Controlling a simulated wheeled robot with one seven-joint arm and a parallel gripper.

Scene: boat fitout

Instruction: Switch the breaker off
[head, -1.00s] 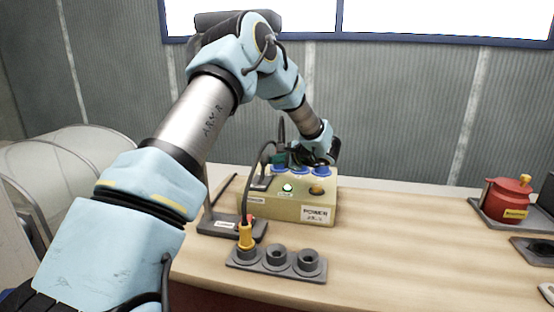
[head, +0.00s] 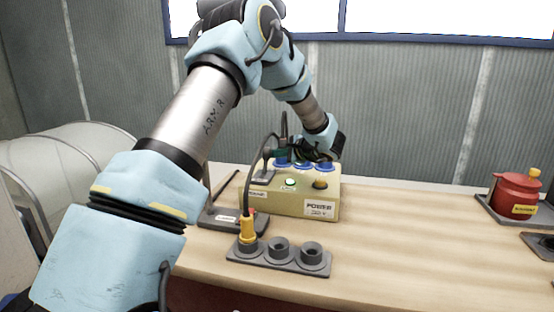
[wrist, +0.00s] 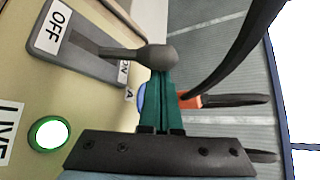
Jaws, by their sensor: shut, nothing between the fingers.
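The breaker (wrist: 92,42) is a dark grey plate with a lever on the tan power box (head: 285,205). In the wrist view its OFF label (wrist: 57,27) faces me at the upper left, and an ON label (wrist: 123,70) is partly hidden behind the lever. The lever's round grey knob (wrist: 157,54) sticks out to the right. My gripper (wrist: 160,80) is shut and empty, its green fingertips right at the knob; I cannot tell whether they touch. A green lamp (wrist: 48,134) labelled LIVE is lit. In the head view my gripper (head: 281,154) is over the box's back left.
A black cable (wrist: 240,55) arches beside my gripper. A yellow plug (head: 247,229) stands in the grey socket strip (head: 290,262) in front of the box. A red pot (head: 516,192) sits at the right. The bench between is clear.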

